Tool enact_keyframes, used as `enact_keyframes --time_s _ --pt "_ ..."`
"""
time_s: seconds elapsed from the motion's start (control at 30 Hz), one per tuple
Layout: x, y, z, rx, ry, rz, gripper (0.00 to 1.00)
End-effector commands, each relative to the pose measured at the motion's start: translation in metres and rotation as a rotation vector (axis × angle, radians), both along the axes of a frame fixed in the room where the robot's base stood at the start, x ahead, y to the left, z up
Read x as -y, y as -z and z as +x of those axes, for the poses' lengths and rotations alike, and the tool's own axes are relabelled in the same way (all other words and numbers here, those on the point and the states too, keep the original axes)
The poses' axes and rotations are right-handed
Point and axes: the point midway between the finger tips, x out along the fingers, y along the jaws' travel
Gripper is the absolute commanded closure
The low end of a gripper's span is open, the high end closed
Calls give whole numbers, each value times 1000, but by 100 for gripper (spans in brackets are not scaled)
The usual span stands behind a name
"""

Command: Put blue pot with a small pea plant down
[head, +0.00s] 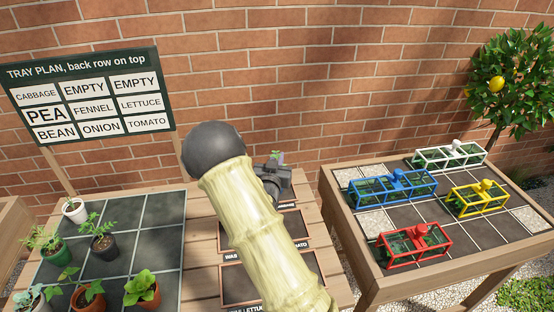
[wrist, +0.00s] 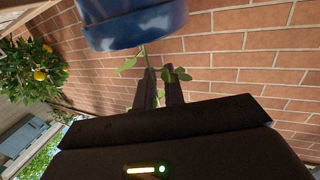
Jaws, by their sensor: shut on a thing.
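My gripper (head: 272,182) is above the table behind my arm in the head view. A small green sprout (head: 276,156) shows just above it there; the pot is hidden. In the wrist view, a glossy blue pot (wrist: 135,25) is at the top edge, partly cut off. Thin pea stems and leaves (wrist: 178,75) lie between it and my gripper's dark fingers (wrist: 158,84), which are close together. My gripper is shut on the potted plant; the exact contact is unclear. The dark gridded tray (head: 163,243) stands at the left.
A right-hand table holds coloured frames, including a blue frame (head: 392,188).

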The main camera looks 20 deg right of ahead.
Motion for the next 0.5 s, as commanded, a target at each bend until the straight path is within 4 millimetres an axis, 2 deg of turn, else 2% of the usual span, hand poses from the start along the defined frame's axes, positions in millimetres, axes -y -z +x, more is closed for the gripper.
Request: enact_keyframes --time_s 0.23,0.27,0.37,0.5 --pt "0 2 0 1 0 -1 100" --pt "0 2 0 0 -1 0 86" --pt "0 1 0 0 -1 0 68" --pt "0 1 0 0 -1 0 68"
